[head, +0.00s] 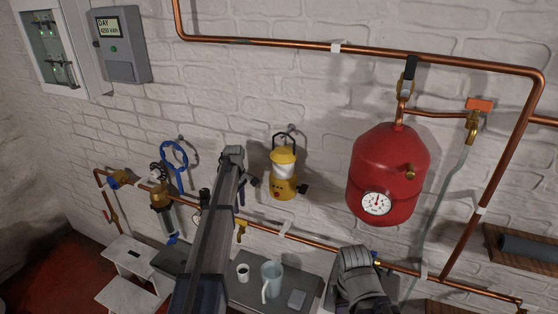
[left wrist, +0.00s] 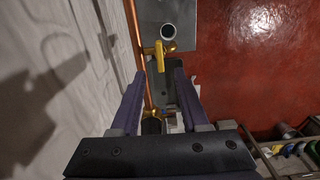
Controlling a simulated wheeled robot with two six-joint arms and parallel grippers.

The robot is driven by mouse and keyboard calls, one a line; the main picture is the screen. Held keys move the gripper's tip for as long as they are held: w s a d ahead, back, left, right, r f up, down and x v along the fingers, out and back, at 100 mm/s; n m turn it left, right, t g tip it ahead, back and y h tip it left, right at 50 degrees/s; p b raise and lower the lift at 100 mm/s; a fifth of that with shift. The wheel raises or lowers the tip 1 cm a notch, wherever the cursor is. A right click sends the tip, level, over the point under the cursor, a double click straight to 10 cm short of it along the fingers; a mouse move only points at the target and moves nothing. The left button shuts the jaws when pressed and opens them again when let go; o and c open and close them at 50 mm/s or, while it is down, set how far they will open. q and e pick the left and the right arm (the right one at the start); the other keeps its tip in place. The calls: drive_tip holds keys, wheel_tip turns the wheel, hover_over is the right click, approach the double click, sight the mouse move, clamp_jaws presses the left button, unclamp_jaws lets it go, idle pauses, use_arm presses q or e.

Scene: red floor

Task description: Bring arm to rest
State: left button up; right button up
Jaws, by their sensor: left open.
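My left arm reaches up from the bottom middle of the head view. Its gripper (head: 240,196) is partly hidden behind the arm's own link, in front of the brick wall. In the left wrist view the two purple fingers of the left gripper (left wrist: 157,82) stand apart with nothing held between them. Beyond them are a copper pipe (left wrist: 136,45) and a yellow tap (left wrist: 158,52). A dark grey part, which looks like my right arm, shows at the bottom of the head view. I see no right fingers.
The copper pipe (head: 300,239) runs low along the wall. A yellow lantern (head: 284,176) hangs beside the left arm, and a red tank (head: 387,170) is mounted further right. A white step stool (head: 127,297) stands left.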

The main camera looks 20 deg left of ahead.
use_arm(q)
drive_tip(key=s+d+f+m+b, duration=0.35)
drive_tip(key=s+d, duration=0.25)
drive_tip(key=d, duration=0.3)
drive_tip(key=s+d+f+m+b, duration=0.3)
drive_tip(key=s+d+m, duration=0.2)
drive_tip(key=s+d, duration=0.3)
drive_tip(key=s+d+f+m+b, duration=0.4)
drive_tip(key=s+d, duration=0.3)
drive_tip(key=s, duration=0.3)
drive_tip(key=s+d+f+m+y+b, duration=0.1)
drive_tip(key=s+d+f+m+b, duration=0.2)
drive_tip(key=s+d+m, duration=0.4)
drive_tip(key=s, duration=0.2)
drive_tip(key=shift+s+f+b, duration=0.35)
drive_tip(key=shift+s+b, duration=0.05)
